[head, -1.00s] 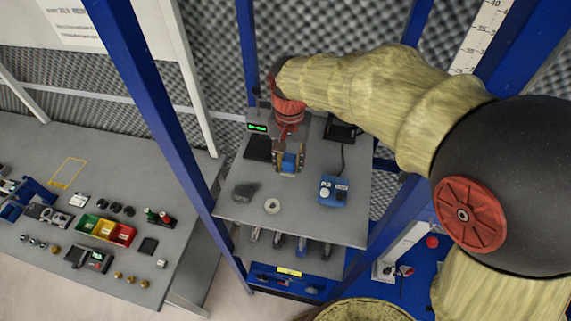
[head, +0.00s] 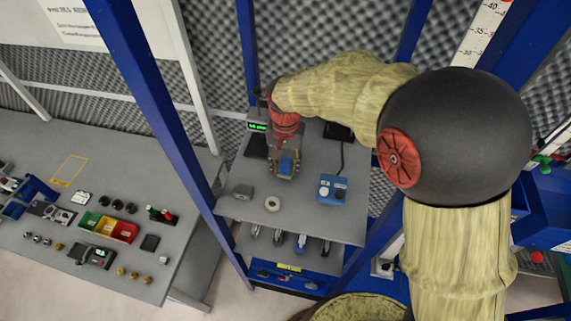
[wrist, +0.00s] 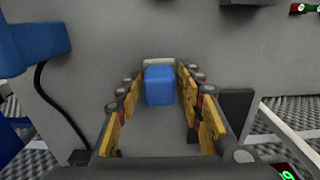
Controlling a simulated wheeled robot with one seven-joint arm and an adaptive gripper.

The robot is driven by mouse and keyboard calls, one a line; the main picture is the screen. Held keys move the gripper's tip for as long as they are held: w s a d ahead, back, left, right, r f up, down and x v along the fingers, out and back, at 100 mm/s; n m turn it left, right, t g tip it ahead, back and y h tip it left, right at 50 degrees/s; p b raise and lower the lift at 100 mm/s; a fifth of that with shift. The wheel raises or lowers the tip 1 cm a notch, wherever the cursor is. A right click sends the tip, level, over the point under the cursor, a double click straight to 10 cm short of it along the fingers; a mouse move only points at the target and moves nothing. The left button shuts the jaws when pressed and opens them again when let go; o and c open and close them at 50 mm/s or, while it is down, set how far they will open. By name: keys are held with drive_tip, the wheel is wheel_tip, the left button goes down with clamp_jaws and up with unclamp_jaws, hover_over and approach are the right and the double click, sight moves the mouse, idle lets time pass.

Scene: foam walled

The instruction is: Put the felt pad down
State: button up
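The felt pad appears to be the small blue block with a pale edge (wrist: 159,88), between my fingertips in the wrist view. It also shows as a blue patch (head: 286,166) in the head view. My gripper (head: 285,170) points down over the grey shelf top (head: 310,222). Its yellow-lined fingers (wrist: 160,80) stand on both sides of the block and look closed on it. The grey surface lies behind it. I cannot tell whether the pad touches the shelf or hangs just above it.
On the shelf top are a grey block (head: 243,192), a pale ring (head: 272,204), a blue box with a cable (head: 332,188) and a green-lit display (head: 257,127). Blue posts (head: 165,115) flank the shelf. The front middle of the shelf top has free room.

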sight(287, 159)
drive_tip(key=shift+o, duration=1.2)
drive_tip(key=shift+f, duration=0.15)
drive_tip(key=r, duration=0.2)
drive_tip(key=r+b, duration=0.1)
drive_tip(key=r, duration=0.3)
drive_tip(key=shift+w+d+r+b, duration=0.2)
drive_tip(key=shift+w+r+b, duration=0.1)
drive_tip(key=shift+r, duration=0.6)
